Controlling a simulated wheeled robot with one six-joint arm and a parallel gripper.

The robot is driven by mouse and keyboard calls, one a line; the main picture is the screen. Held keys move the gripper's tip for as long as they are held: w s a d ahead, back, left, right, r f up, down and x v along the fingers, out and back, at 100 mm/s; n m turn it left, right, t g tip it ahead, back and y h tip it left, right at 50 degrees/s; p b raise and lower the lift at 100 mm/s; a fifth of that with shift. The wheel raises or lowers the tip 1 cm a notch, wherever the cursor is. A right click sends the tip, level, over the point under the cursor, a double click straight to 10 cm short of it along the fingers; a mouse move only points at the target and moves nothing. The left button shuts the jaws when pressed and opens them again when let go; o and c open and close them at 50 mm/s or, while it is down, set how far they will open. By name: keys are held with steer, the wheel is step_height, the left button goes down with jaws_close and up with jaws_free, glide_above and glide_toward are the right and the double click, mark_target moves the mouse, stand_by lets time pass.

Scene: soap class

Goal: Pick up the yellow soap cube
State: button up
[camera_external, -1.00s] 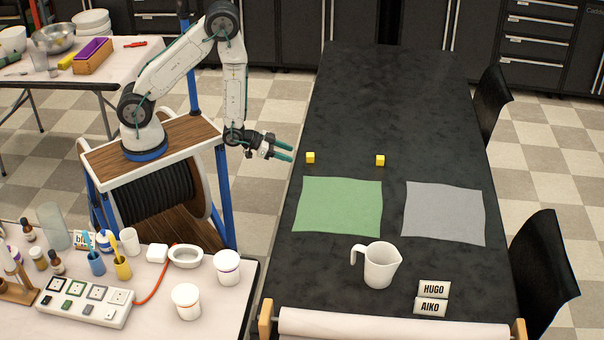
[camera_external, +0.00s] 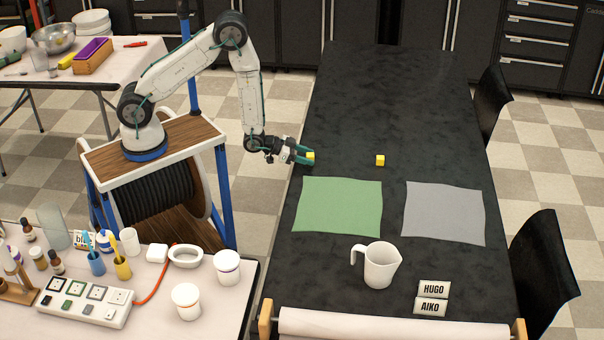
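Two yellow soap cubes are on the black table. The left yellow cube (camera_external: 311,156) is near the table's left edge, behind the green cloth. My gripper (camera_external: 309,156) is at this cube, with its green fingers on either side of it. The fingers look open around the cube; whether they touch it is too small to tell. The right yellow cube (camera_external: 380,160) stands apart, farther right, with nothing near it.
A green cloth (camera_external: 340,207) and a grey cloth (camera_external: 444,212) lie in front of the cubes. The table's far part (camera_external: 400,100) is clear.

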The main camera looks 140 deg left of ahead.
steer(key=c, duration=0.8)
steer(key=shift+c, duration=0.2)
steer(key=shift+r, duration=0.1)
